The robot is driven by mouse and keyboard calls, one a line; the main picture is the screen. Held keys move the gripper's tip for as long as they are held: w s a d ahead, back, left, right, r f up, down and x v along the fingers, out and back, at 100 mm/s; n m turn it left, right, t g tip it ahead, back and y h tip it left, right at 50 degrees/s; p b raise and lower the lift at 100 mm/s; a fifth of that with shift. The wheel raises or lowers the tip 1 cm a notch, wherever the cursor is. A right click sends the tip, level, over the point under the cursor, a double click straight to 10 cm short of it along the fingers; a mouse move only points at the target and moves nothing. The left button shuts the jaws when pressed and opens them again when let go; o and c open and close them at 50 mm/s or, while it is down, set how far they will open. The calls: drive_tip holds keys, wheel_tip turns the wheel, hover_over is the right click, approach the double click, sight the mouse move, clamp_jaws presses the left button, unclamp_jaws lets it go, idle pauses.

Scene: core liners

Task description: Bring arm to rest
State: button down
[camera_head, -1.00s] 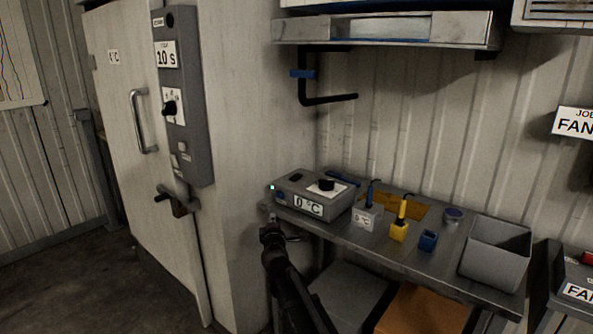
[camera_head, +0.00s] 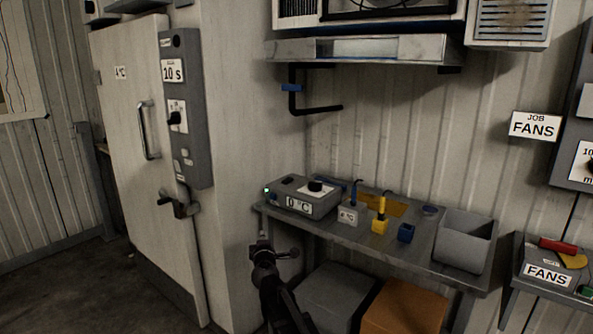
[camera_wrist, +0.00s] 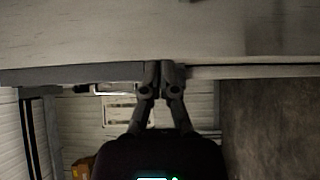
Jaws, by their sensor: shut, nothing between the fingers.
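My gripper (camera_wrist: 161,80) shows in the wrist view with its two dark fingers together and nothing between them. In the head view my dark arm rises from the bottom edge, with my gripper (camera_head: 262,248) in front of the bench's left end. It is apart from the things on the bench top. A pale surface fills the upper part of the wrist view.
A white door (camera_head: 130,100) with a handle stands left. A FANS stand (camera_head: 545,275) is right.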

drive_tip(key=s+d+f+m+g+h, duration=0.3)
drive_tip(key=d+m, duration=0.2)
drive_tip(key=d, duration=0.3)
drive_tip(key=s+d+f+m+g+h, duration=0.2)
drive_tip(key=s+d+f+m+h, duration=0.15)
drive_tip(key=d, duration=0.45)
drive_tip(key=s+d+f+m+g+h, duration=0.2)
drive_tip(key=s+d+f+m+g, duration=0.15)
drive_tip(key=d+m, duration=0.35)
drive_tip(key=s+d+f+m+g+y+p, duration=0.1)
drive_tip(key=s+d+f+m+g+y, duration=0.25)
drive_tip(key=s, duration=0.65)
drive_tip(key=s+f+g+y, duration=0.2)
drive_tip(key=s+f+g, duration=0.3)
drive_tip(key=s, duration=0.6)
wheel_tip(320, 180, up, 23)
drive_tip(key=p, duration=2.2)
drive_tip(key=shift+w+r+g, duration=0.15)
drive_tip(key=shift+w+g, duration=0.15)
drive_tip(key=shift+g, duration=0.1)
drive_tip(key=shift+s+d, duration=0.1)
